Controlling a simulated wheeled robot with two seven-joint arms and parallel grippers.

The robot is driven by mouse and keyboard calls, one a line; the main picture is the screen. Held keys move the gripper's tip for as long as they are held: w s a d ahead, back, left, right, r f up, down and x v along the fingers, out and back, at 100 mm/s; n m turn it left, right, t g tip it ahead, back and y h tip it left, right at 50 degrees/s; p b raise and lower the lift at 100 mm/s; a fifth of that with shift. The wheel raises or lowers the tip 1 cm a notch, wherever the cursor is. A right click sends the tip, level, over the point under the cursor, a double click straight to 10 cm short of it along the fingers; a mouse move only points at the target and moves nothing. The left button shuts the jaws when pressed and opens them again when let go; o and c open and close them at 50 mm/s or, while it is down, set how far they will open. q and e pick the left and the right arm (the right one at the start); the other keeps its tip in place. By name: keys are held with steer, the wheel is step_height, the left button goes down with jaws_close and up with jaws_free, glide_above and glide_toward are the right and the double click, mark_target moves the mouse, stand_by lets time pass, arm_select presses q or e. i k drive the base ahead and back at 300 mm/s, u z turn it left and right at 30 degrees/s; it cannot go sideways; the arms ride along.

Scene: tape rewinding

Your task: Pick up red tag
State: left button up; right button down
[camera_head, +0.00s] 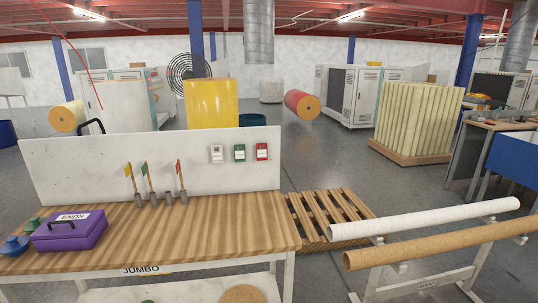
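A small red tag (262,152) with a white label patch is on the upright white back panel (90,170) of the workbench, toward its right end. A green tag (239,153) and a white tag (216,154) are on the panel to its left. A small red flag (179,166) on a stick stands in a grey holder on the wooden bench top (200,228), beside a green flag (145,168) and a yellow flag (128,170). Neither of my grippers is in view.
A purple box (70,235) marked ENDS and blue and green knob-like objects (15,245) are at the bench's left end. A wooden pallet (325,212) is right of the bench. A rack at the front right holds a white roll (425,217) and a brown roll (440,243).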

mark_target(261, 154)
steer(key=z, duration=1.7)
steer(key=i, duration=1.15)
steer(key=u, duration=0.5)
